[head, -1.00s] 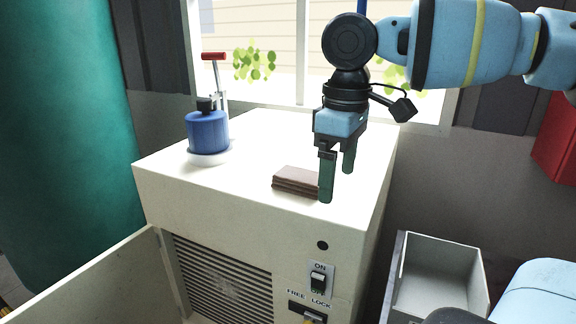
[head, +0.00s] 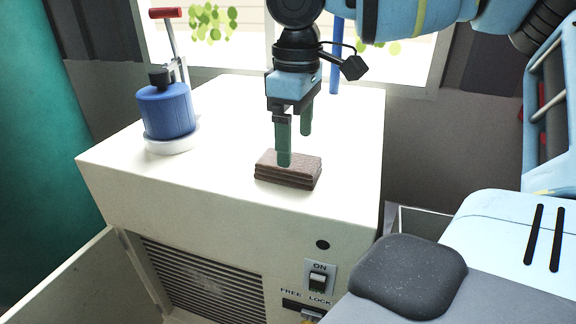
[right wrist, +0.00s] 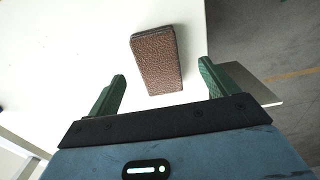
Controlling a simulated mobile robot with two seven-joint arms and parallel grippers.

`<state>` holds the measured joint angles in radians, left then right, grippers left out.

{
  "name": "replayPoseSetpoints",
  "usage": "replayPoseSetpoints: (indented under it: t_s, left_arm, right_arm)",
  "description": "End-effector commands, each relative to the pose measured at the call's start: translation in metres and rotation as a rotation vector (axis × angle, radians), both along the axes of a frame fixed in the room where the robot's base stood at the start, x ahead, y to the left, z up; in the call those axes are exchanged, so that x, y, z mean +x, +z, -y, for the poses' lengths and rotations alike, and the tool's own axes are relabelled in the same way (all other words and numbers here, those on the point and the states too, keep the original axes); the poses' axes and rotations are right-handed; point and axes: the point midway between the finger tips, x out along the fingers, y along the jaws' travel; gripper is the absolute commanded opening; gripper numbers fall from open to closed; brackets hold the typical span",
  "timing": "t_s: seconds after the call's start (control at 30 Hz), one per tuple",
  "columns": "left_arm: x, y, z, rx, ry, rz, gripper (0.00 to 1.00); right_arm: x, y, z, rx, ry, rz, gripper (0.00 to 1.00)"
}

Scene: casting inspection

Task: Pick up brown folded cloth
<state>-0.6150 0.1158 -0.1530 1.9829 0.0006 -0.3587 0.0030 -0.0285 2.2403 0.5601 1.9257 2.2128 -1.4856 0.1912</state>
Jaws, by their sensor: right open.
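The brown folded cloth (head: 290,174) lies flat in a stack on the white cabinet top (head: 225,170), near its front right part. It also shows in the right wrist view (right wrist: 157,62), ahead of the fingertips and between their lines. My right gripper (head: 295,148) has green fingers pointing down, open and empty, above the cloth in the head view. One finger overlaps the cloth there; I cannot tell whether it touches. In the right wrist view my right gripper (right wrist: 163,70) has its fingers spread wider than the cloth. My left gripper is not in view.
A blue container with a red-handled lever (head: 168,110) stands on a white base at the cabinet's left. The cabinet front has a switch (head: 318,281) and an open door panel (head: 75,285) at left. A window is behind. The cabinet top around the cloth is clear.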

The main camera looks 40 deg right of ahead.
Motion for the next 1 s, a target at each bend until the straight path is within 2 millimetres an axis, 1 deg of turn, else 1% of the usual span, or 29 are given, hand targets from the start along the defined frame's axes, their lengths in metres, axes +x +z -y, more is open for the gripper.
replayPoseSetpoints:
  t_s: [0.03, 0.17, 0.23, 0.5, 0.6, 0.87, 1.0]
  left_arm:
    - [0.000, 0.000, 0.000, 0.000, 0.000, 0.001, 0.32]
    - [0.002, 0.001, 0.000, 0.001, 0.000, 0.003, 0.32]
    - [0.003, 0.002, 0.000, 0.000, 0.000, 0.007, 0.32]
    - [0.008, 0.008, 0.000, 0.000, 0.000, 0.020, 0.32]
    - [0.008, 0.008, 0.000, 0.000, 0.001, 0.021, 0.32]
    - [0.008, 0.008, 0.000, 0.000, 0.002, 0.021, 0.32]
    - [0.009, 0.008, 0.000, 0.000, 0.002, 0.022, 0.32]
  right_arm:
    - [0.000, -0.004, 0.000, 0.000, 0.001, -0.001, 0.85]
    - [0.000, -0.005, 0.000, -0.001, 0.000, 0.000, 0.85]
    - [0.000, -0.010, 0.001, 0.000, 0.000, -0.001, 0.85]
    - [-0.001, -0.046, 0.004, 0.000, 0.001, -0.002, 0.85]
    - [0.000, -0.054, 0.004, 0.000, 0.001, 0.000, 0.85]
    - [0.000, -0.056, 0.004, 0.000, 0.000, 0.001, 0.85]
    - [0.000, -0.056, 0.004, 0.000, 0.000, 0.001, 0.68]
